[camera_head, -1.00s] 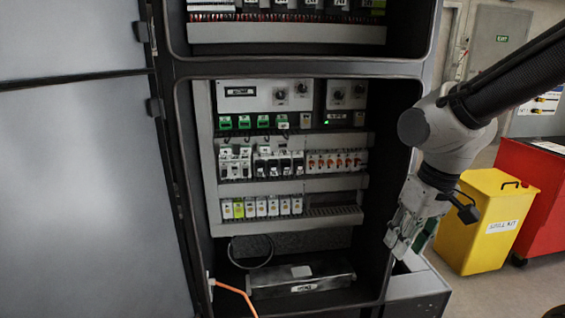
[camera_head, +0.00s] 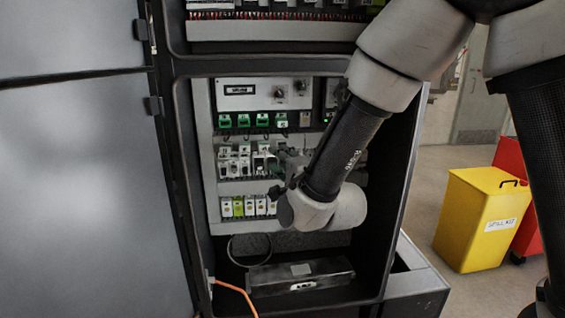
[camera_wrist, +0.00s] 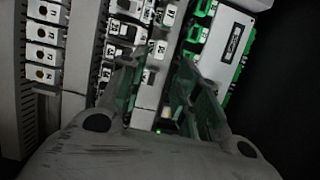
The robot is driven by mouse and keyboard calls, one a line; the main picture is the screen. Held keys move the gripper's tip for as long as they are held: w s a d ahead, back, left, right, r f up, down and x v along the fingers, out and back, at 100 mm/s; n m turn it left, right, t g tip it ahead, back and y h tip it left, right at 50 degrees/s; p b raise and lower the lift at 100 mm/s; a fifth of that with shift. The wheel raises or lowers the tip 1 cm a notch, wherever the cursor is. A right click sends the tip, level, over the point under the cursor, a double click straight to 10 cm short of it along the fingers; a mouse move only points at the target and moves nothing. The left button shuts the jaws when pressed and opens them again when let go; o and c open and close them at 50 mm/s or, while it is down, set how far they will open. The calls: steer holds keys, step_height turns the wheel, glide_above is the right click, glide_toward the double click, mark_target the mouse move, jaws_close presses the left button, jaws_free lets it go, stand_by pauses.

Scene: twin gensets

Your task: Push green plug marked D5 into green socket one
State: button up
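A row of small green connectors with pale labels (camera_head: 262,120) sits on the upper part of the cabinet panel in the head view. I cannot read D5 or a socket number, nor tell plugs from sockets. Dark leads hang below the row. My gripper (camera_wrist: 160,66) shows two greenish fingers standing apart in the wrist view, with no held thing visible between them. Behind the gap is a strip of white labelled modules. In the head view my gripper is inside the cabinet, below the green row, partly hidden by my wrist.
White modules (camera_head: 230,163) fill the row below, with white and yellow modules (camera_head: 238,207) lower down. A dark box (camera_head: 300,274) lies on the cabinet floor. An orange cable (camera_head: 235,290) hangs at the front. A yellow bin (camera_head: 482,215) stands outside, right.

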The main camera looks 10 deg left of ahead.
mark_target(265, 149)
steer(key=x, duration=0.9)
steer(key=shift+c, duration=0.4)
stand_by(0.5)
jaws_close()
steer(key=shift+s, duration=0.25)
steer(key=shift+s+d, duration=0.25)
steer(key=shift+s, duration=0.45)
steer(key=shift+s, duration=0.15)
steer(key=shift+s+d, duration=0.2)
steer(key=shift+s, duration=0.55)
steer(key=shift+s+d, duration=0.2)
steer(key=shift+s, duration=0.6)
steer(key=shift+s+d, duration=0.2)
steer(key=shift+s, duration=0.55)
